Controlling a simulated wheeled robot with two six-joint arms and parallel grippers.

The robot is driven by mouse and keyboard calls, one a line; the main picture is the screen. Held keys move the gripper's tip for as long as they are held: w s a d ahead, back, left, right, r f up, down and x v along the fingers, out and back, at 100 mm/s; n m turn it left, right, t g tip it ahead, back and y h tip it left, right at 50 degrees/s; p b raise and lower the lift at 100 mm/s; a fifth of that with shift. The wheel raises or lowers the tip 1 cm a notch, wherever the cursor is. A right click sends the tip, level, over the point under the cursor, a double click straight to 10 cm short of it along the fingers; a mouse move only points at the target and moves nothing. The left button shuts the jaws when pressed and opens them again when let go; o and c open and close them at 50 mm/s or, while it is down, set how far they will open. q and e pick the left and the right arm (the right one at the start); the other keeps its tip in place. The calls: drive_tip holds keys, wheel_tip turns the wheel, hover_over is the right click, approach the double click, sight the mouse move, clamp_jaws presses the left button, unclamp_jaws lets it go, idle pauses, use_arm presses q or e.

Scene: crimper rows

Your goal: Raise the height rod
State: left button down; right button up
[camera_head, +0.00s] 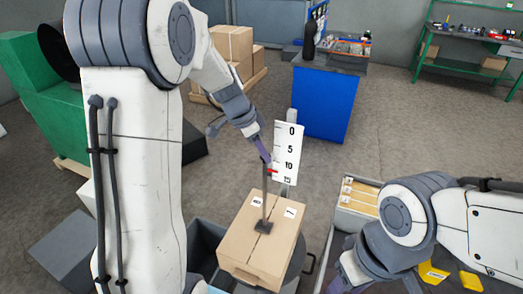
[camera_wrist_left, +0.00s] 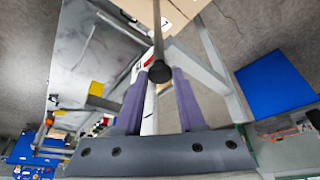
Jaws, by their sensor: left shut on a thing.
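The height rod (camera_head: 265,196) is a thin grey upright rod. Its dark square foot (camera_head: 263,227) rests on top of a closed cardboard box (camera_head: 240,240). A white scale board (camera_head: 288,148) marked 0, 5, 10 and lower stands behind it, with a red pointer (camera_head: 272,171) near the 10 mark. My left gripper (camera_head: 264,153) is shut on the rod's upper part. In the left wrist view the rod's dark round end (camera_wrist_left: 160,72) shows between the purple fingers. My right gripper (camera_head: 347,277) is low at the bottom, partly cut off; its fingers are unclear.
A grey bin (camera_head: 203,240) stands left of the box. A tray with cardboard pieces (camera_head: 356,197) stands to the right, near my right arm. A blue cabinet (camera_head: 325,102) and a green workbench (camera_head: 463,62) are farther back, with open floor between.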

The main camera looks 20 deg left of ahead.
use_arm(q)
drive_tip(key=shift+a, duration=0.1)
wheel_tip(320, 180, up, 16)
drive_tip(key=p, duration=0.6)
drive_tip(key=shift+f+p, duration=0.25)
drive_tip(key=shift+p, duration=0.15)
drive_tip(key=shift+w+r, duration=0.1)
drive_tip(key=c, duration=0.5)
unclamp_jaws()
